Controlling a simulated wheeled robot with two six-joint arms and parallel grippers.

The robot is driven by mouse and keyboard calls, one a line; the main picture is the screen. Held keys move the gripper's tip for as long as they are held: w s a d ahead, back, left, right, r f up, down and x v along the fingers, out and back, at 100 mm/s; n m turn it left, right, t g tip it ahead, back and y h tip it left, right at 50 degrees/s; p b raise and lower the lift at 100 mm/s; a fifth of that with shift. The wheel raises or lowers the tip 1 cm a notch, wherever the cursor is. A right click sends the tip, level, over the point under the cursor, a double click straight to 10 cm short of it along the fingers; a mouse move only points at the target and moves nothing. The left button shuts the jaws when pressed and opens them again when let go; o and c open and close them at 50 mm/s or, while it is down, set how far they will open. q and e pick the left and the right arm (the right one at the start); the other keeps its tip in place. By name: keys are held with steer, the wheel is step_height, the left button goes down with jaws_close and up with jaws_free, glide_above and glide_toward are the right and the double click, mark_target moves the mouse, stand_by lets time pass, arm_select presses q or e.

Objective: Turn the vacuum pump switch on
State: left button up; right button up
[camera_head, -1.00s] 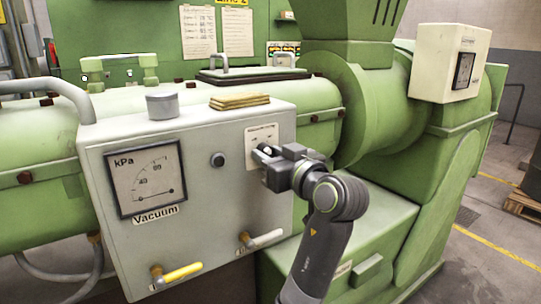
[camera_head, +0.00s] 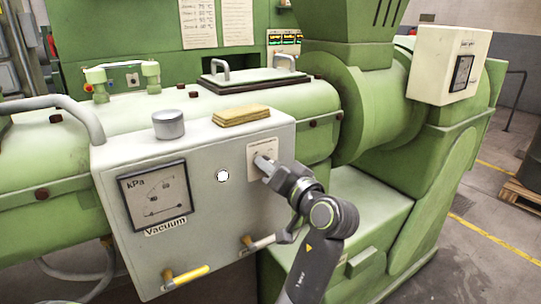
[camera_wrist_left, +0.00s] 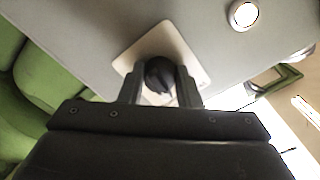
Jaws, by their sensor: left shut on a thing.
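The vacuum pump switch is a dark round knob (camera_wrist_left: 160,74) on a pale label plate (camera_head: 259,146) at the right of the grey control box (camera_head: 215,220). My left gripper (camera_head: 263,163) is at the plate, its fingers on either side of the knob. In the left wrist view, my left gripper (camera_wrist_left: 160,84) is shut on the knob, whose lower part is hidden. A round lamp (camera_head: 222,176) left of the switch glows white; it also shows in the wrist view (camera_wrist_left: 243,15). The kPa vacuum gauge (camera_head: 156,196) is at the box's left. My right gripper is out of view.
A grey cylinder (camera_head: 168,124) and a yellowish stack (camera_head: 245,115) sit on top. The green extruder (camera_head: 375,115) stands behind and to the right.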

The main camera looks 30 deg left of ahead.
arm_select(q)
steer(key=m+p, duration=0.3)
steer(key=shift+r, duration=0.25)
steer(key=shift+f+m+p, duration=0.15)
steer(key=shift+m+p, duration=1.1)
steer(key=shift+m, duration=0.05)
steer(key=o, duration=1)
steer(key=shift+f, duration=0.1)
